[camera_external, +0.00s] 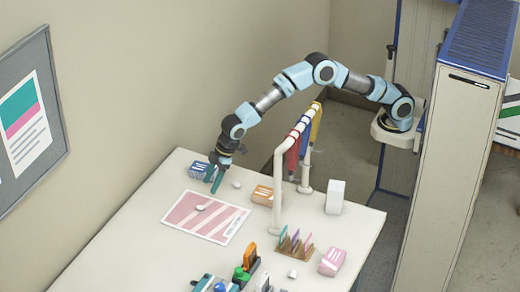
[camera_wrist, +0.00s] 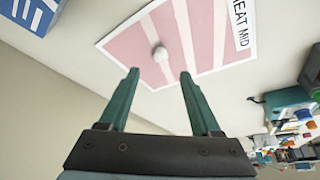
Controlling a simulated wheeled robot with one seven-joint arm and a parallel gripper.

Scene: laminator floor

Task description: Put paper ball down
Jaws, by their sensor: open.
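A small white paper ball (camera_external: 201,207) lies on the pink striped poster (camera_external: 186,222) on the table. In the wrist view the ball (camera_wrist: 160,54) rests on the poster (camera_wrist: 120,47), beyond and between my fingertips, apart from both. My gripper (camera_external: 215,183) is above the far left part of the table, beside the blue box. In the wrist view my gripper (camera_wrist: 160,73) has its two green fingers spread with nothing between them. A second small white ball (camera_external: 236,184) lies on bare table to the right of my gripper.
A blue-and-white box (camera_external: 197,170) stands close to my gripper, also at the wrist view's top left (camera_wrist: 32,14). An orange box (camera_external: 262,195) and a white rail (camera_external: 278,180) with hanging coloured items stand to the right. Another small white ball (camera_external: 292,274) lies near the front.

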